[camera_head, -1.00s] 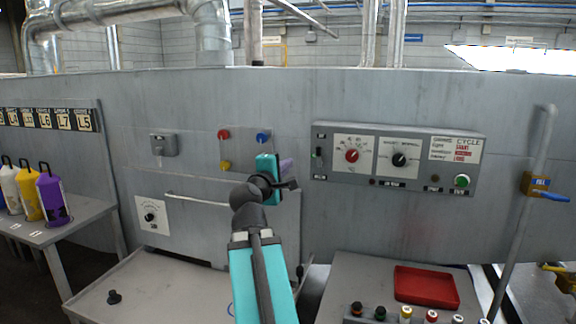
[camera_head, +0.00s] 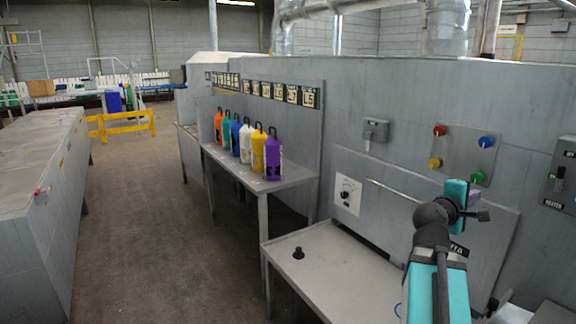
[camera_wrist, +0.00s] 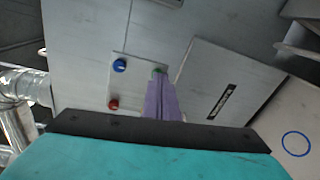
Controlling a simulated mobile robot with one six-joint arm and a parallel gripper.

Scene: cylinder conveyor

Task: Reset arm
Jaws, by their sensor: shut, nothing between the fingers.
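My arm is teal and black and rises at the right of the head view, bent at the wrist. My gripper (camera_wrist: 161,88) shows in the wrist view as purple fingers closed together with nothing between them. It points toward a grey wall panel (camera_wrist: 136,68) with coloured buttons. In the wrist view a blue button (camera_wrist: 119,65) and a red button (camera_wrist: 113,104) are left of the fingers, and a green button (camera_wrist: 158,70) is at their tips. I cannot tell whether the fingers touch it. In the head view the fingers are mostly hidden behind the wrist.
A grey table (camera_head: 340,277) with a black knob (camera_head: 298,253) stands below the panel. Several coloured cylinders, including a purple one (camera_head: 272,158), stand on a side table (camera_head: 230,166). A grey counter (camera_head: 40,190) runs along the left. The aisle floor between is clear.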

